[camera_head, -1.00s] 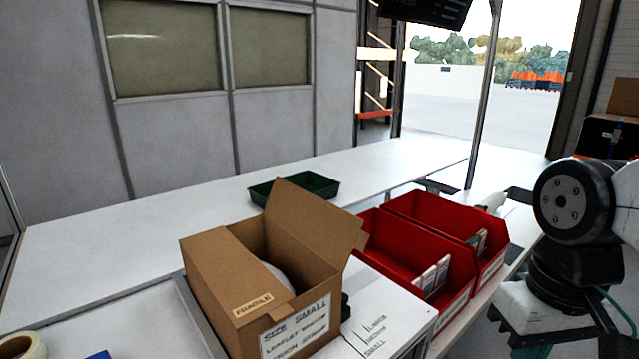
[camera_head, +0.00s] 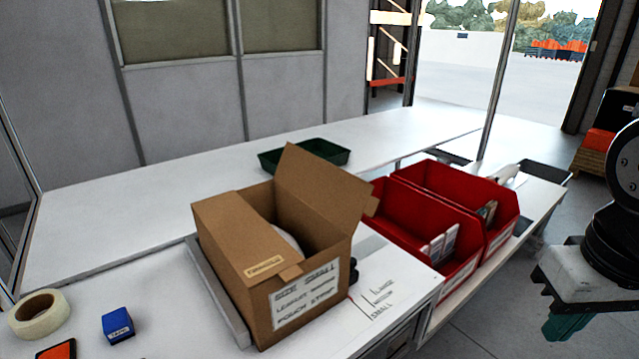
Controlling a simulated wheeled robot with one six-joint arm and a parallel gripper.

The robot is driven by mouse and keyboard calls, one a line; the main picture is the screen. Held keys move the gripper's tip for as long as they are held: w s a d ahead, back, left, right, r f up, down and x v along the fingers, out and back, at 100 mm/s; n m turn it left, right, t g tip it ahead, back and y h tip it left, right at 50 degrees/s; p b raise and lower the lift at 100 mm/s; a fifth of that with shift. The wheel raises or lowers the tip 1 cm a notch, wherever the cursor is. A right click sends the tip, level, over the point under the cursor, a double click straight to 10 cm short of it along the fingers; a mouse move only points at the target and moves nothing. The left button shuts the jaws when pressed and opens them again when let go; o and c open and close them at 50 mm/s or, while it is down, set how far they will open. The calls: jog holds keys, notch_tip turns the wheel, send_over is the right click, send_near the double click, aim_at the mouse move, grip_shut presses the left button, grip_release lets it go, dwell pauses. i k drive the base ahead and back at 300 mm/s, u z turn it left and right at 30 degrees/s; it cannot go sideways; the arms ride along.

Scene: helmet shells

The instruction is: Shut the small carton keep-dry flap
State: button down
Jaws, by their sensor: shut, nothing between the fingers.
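The small carton (camera_head: 312,310) is a brown cardboard box with a white size label on its front. It stands on a grey tray or scale on the white table. Its left flap (camera_head: 235,235), with a "fragile" sticker, lies folded over the left part of the opening. Its other flap (camera_head: 322,195) stands up at the back right, tilted outward. A pale rounded thing shows inside through the gap.
Two red bins (camera_head: 425,225) with white cards stand right of the carton. A green tray (camera_head: 305,155) lies behind it. A tape roll (camera_head: 40,312) and a blue box (camera_head: 117,324) lie at the left. The back of the table is mostly clear.

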aim_at(342, 198)
jog(key=z, duration=0.35)
jog(key=k, duration=0.45)
jog(key=z, duration=0.8)
jog(key=i, duration=0.75)
jog(key=u, duration=1)
jog(key=i, duration=0.3)
jog(key=u, duration=0.3)
